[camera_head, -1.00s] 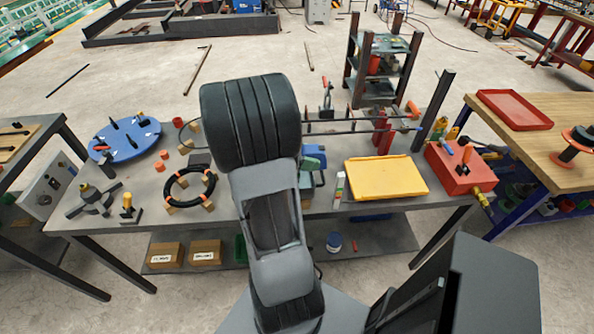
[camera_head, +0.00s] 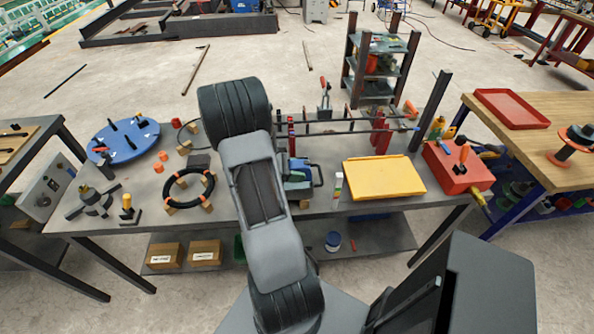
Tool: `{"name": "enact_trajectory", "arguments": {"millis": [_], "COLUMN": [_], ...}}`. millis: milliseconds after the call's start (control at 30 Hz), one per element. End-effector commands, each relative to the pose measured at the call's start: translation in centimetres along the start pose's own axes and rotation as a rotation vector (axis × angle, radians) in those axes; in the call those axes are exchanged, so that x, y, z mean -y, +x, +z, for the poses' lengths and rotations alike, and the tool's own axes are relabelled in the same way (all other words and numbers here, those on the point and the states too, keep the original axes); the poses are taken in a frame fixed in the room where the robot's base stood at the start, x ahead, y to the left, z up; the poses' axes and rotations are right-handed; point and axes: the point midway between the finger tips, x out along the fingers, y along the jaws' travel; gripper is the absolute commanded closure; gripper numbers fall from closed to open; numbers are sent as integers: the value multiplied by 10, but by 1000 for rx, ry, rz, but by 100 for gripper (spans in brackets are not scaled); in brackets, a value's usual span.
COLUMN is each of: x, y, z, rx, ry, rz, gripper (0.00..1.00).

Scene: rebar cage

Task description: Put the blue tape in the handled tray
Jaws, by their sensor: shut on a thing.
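My own arm rises through the middle of the view and covers part of the workbench (camera_head: 350,205). My gripper is hidden behind it, so its jaws and anything in them do not show. No blue tape can be made out for certain. A small blue and dark thing with a bar-like handle (camera_head: 300,180) sits on the bench just right of my arm, partly covered; I cannot tell whether it is the handled tray. A flat yellow tray or plate (camera_head: 385,178) lies to its right, with no handle that I can make out.
A black ring with orange bands (camera_head: 188,188) and a blue disc (camera_head: 124,141) are on the left. A rebar frame (camera_head: 345,126) stands along the back. A red box (camera_head: 458,168) is at the right end. A blue and white tub (camera_head: 333,242) is on the lower shelf.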

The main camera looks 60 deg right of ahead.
Motion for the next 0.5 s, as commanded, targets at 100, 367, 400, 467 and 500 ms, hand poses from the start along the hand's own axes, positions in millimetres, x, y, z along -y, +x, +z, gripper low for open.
{"name": "enact_trajectory", "arguments": {"millis": [100, 367, 400, 467, 500], "x": [0, 0, 0, 0, 0], "y": [0, 3, 3, 4, 4], "z": [0, -6, -7, -9, -10], "rx": [1, 1, 1, 1, 1], "ry": [1, 0, 0, 0, 0], "rz": [0, 0, 1, 1, 0], "gripper": [91, 91, 91, 91, 91]}}
